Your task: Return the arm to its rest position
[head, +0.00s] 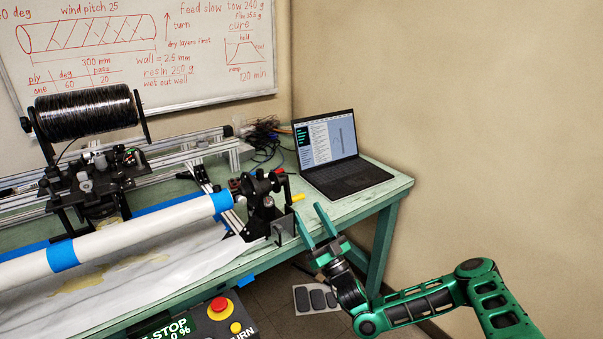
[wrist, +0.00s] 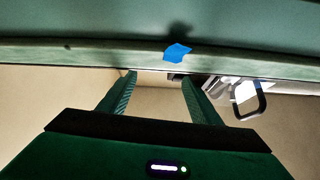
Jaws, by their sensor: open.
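My gripper (head: 312,226) is open and empty in the head view, at the right front of the bench, beside the winding machine's end. Its two green fingers point up and to the left, apart from each other. My green arm (head: 430,300) reaches in from the lower right. In the wrist view my gripper (wrist: 158,88) shows two spread fingers with nothing between them. The bench edge with a piece of blue tape (wrist: 177,52) lies beyond the fingertips; I cannot tell how far.
The green bench (head: 385,192) carries a winding machine with a white tube (head: 130,235), a crank end (head: 262,195) close to my gripper, and a laptop (head: 335,155). A control box with a red button (head: 220,308) is at the front. Floor right of the bench looks clear.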

